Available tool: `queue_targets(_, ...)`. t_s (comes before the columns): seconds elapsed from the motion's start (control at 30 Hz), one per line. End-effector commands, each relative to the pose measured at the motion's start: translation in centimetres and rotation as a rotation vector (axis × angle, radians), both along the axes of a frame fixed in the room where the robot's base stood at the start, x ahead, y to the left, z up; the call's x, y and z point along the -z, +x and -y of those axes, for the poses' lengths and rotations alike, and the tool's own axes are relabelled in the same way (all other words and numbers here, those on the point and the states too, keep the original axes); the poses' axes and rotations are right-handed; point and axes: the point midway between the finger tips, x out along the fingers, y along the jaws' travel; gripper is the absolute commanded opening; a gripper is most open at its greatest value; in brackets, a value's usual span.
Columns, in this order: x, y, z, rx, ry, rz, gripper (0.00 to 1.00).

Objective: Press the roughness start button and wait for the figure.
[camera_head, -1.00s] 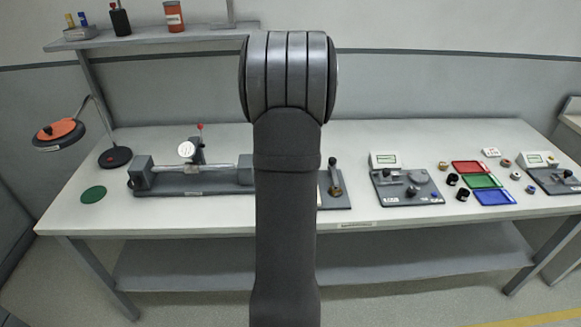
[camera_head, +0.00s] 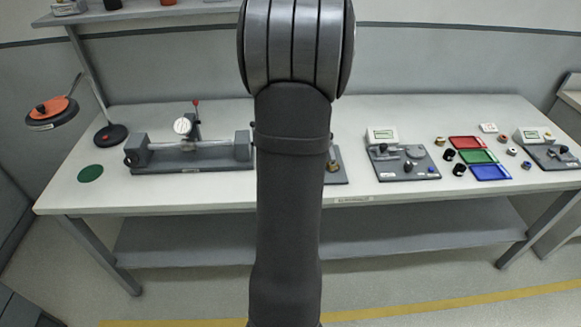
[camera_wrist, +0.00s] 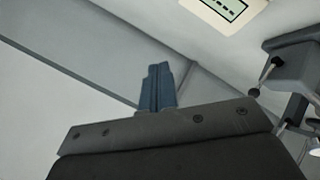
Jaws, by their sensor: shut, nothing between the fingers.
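My gripper (camera_wrist: 157,88) shows in the wrist view as two blue fingers, shut together and empty. It is hidden in the head view, where my arm fills the middle. A grey station (camera_head: 403,166) with a pale display box (camera_head: 382,136) and a small blue button (camera_head: 431,169) stands right of centre on the bench. A second station (camera_head: 555,157) with a display (camera_head: 530,134) stands at the far right. I cannot read which one is for roughness. In the wrist view, a white display box (camera_wrist: 232,11) with a green screen is at the top, apart from my fingers; its figure is unreadable.
Red, green and blue trays (camera_head: 490,172) with several small parts around them lie between the stations. A long grey fixture (camera_head: 190,165) with a dial, a lamp (camera_head: 110,133) and a green disc (camera_head: 90,173) are at left. A grey device (camera_wrist: 292,68) is at right in the wrist view.

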Motion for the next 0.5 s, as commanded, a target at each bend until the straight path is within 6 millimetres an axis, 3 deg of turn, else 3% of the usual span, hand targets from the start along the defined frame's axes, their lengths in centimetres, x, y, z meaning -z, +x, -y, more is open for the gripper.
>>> queue_targets(0.23, 3.0, -3.5, -4.4, -0.257, 0.050, -0.076, 0.00)
queue_targets(0.5, 4.2, -5.3, -6.0, -0.345, 0.077, -0.120, 0.00)
